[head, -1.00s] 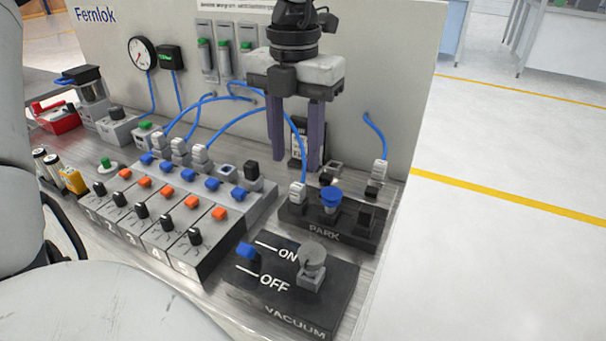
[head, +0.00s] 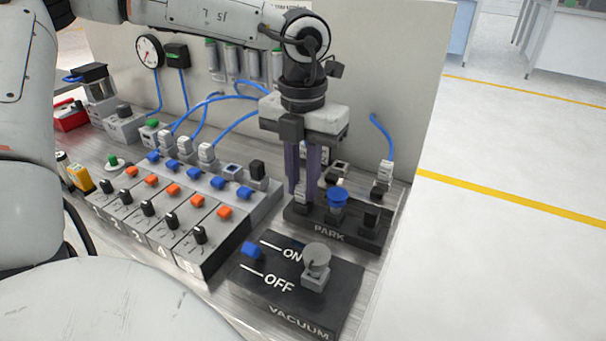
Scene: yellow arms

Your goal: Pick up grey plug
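Another light grey plug (head: 386,172) with a blue hose stands at the right rear of the PARK block. My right gripper is not in view.
A blue mushroom knob (head: 337,198) stands close to the right of the gripper. In front is the VACUUM box (head: 296,283) with a grey knob (head: 316,257). To the left are a switch row and more hosed plugs (head: 206,152). A panel (head: 400,90) rises behind.

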